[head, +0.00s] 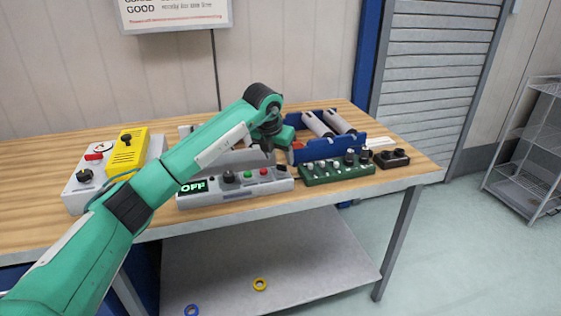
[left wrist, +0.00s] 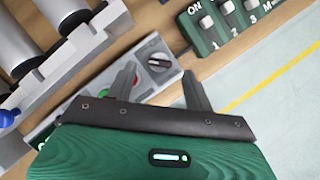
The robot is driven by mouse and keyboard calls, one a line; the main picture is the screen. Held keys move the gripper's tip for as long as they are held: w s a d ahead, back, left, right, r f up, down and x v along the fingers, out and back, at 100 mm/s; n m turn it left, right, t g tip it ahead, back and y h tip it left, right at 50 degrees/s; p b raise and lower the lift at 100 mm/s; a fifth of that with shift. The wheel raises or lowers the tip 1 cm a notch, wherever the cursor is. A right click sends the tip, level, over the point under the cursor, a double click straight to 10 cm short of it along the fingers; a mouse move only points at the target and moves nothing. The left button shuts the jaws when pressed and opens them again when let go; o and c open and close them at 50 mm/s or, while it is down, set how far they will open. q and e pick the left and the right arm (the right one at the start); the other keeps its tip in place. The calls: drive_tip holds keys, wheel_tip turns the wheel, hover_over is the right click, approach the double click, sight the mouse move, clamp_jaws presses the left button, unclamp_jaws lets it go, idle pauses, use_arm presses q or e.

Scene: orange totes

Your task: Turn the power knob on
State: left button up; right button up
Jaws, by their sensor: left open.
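A grey control panel (head: 210,199) sits on the wooden table with a green OFF display (head: 194,187) at its left end. It carries a black knob (head: 228,177), a green button (head: 247,176), a red button (head: 264,171) and a dark knob (head: 281,168) at its right end. My left gripper (head: 268,149) is above the right part of the panel, pointing down. In the left wrist view it is open and empty (left wrist: 159,70), with a round knob (left wrist: 158,63) showing between its fingertips, apart from them. No label shows which knob is power. My right gripper is out of view.
A green switch panel (head: 335,174) and a small dark box (head: 392,158) stand to the right. A blue rack (head: 316,153) with grey cylinders is behind. A yellow device (head: 127,151) stands at left. Rings lie on the lower shelf (head: 300,255).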

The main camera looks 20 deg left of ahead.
sight(281, 164)
use_arm(q)
drive_tip(key=shift+x, duration=1.75)
drive_tip(key=c, duration=1)
